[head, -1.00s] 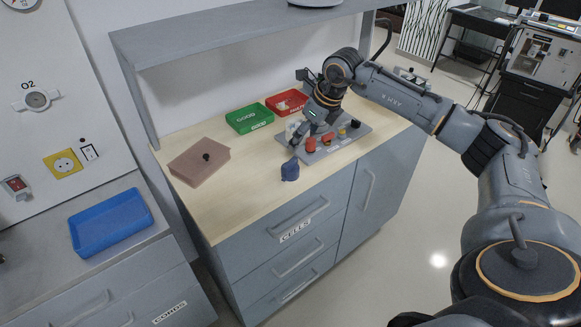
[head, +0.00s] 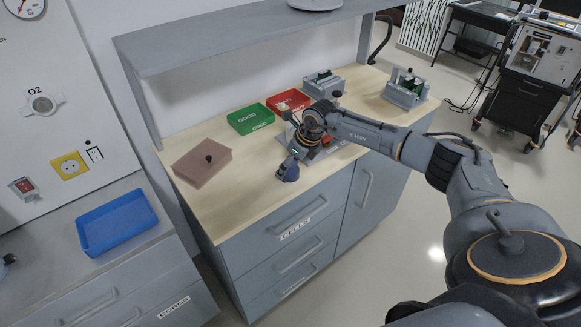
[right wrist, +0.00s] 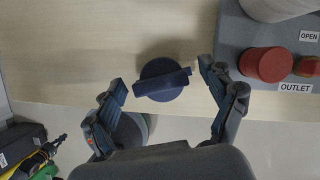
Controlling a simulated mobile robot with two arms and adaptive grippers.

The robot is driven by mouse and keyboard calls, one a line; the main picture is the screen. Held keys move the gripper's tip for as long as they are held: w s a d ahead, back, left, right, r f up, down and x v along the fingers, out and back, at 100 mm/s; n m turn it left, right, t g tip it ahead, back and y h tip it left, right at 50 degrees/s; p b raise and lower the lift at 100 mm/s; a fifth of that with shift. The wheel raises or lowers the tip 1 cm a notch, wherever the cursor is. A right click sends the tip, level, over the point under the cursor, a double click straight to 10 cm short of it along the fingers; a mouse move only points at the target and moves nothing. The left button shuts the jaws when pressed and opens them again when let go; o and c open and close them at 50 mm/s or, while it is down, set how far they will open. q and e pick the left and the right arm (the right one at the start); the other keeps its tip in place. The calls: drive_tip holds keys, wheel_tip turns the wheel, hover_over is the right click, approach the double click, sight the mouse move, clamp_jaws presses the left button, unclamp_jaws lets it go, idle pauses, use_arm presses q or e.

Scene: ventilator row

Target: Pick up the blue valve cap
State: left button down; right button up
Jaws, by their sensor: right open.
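The blue valve cap (right wrist: 162,79) lies on the wooden counter near its front edge. In the right wrist view it is a dark blue disc with a raised bar across it. My right gripper (right wrist: 163,82) is open, with one finger on each side of the cap, apart from it. My left gripper is not in view.
A grey board with a red knob (right wrist: 267,64) and an OUTLET label stands right of the cap. A green GOOD bin (head: 250,119) and a red bin (head: 288,102) are behind. A brown box (head: 203,166) is at left. The counter's front edge is close.

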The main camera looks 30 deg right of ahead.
drive_tip(key=c, duration=1.2)
drive_tip(key=shift+r, duration=0.1)
